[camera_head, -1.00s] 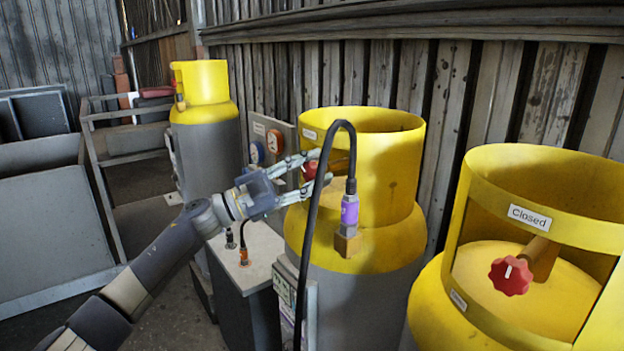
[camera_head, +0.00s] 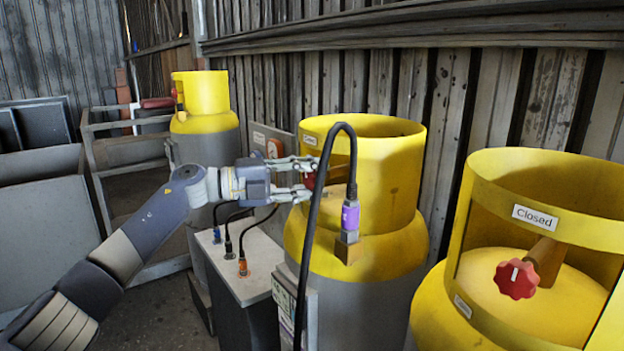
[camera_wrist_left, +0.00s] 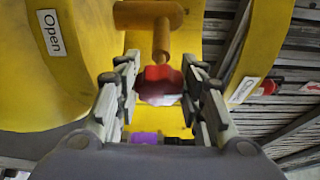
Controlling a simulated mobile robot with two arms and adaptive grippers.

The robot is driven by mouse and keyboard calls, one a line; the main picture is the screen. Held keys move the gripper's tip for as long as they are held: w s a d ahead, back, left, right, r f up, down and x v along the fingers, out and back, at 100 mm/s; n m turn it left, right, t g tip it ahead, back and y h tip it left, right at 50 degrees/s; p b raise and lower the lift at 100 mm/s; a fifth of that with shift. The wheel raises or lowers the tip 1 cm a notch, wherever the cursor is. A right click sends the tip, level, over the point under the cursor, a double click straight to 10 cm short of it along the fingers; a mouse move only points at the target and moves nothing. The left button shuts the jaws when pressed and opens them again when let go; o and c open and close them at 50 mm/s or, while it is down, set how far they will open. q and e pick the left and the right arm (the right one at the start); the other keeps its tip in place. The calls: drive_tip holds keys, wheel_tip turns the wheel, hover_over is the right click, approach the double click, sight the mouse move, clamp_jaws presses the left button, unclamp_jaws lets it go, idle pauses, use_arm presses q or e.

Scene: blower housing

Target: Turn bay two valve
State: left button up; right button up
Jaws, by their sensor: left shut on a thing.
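A red valve knob (camera_head: 309,182) sits inside the yellow collar of the middle gas cylinder (camera_head: 375,180). My left gripper (camera_head: 309,178) reaches into the collar opening from the left and is shut on this knob, partly hiding it. In the left wrist view the red knob (camera_wrist_left: 160,85) lies between the two fingers (camera_wrist_left: 162,98), with its yellow stem behind it. An "Open" label (camera_wrist_left: 50,32) is at the left of that view and a partly seen "Closed" label (camera_wrist_left: 244,90) at the right. My right gripper is not in view.
A black hose (camera_head: 318,200) arches in front of the middle cylinder to a purple-banded connector (camera_head: 350,216). A right cylinder (camera_head: 460,290) has a red knob (camera_head: 516,279) and a "Closed" label (camera_head: 535,216). A left cylinder (camera_head: 205,95) and a grey box with cables (camera_head: 235,270) stand nearby.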

use_arm(q)
drive_tip(key=shift+m+y, duration=0.3)
drive_tip(key=shift+m, duration=0.3)
drive_tip(key=shift+f, duration=0.1)
drive_tip(key=o, duration=1.1)
drive_tip(key=v, duration=1.2)
drive_tip(key=shift+w, duration=0.1)
